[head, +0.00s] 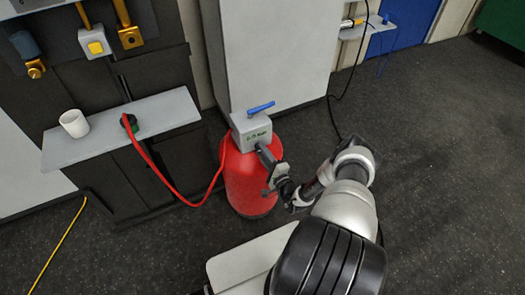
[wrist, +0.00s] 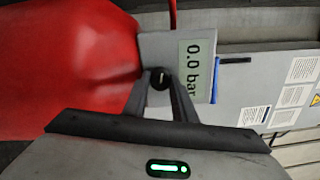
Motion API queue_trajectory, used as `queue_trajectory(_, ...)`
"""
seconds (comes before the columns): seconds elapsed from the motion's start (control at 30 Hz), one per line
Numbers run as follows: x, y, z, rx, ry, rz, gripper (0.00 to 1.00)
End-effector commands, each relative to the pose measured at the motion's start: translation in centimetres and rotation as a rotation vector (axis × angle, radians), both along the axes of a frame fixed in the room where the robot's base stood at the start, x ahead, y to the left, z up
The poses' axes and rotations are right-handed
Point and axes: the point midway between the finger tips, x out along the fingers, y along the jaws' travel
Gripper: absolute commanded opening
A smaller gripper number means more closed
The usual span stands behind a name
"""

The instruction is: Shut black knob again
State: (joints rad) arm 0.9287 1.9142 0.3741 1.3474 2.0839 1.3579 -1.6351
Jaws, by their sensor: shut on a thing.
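The black knob (wrist: 160,77) sits on the front of a grey valve box (wrist: 160,48) in the wrist view. A display (wrist: 197,70) beside it reads 0.0 bar. The box also shows on top of a red tank (head: 248,180) in the head view, with a blue lever (head: 260,107) on it. My gripper (wrist: 160,88) is shut on the knob, one finger on each side.
A red hose (head: 160,178) runs from the tank to a grey shelf (head: 165,112) at the left. A white cup (head: 74,123) stands on that shelf. A tall grey cabinet (head: 270,50) stands behind the tank. Dark floor to the right is mostly clear.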

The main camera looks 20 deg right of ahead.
Motion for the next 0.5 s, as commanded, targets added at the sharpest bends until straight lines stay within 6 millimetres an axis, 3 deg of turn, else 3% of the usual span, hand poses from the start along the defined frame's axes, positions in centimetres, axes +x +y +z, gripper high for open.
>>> queue_trajectory(0.5,-0.14,-0.14,0.14,-0.491,-0.013,-0.002,0.02)
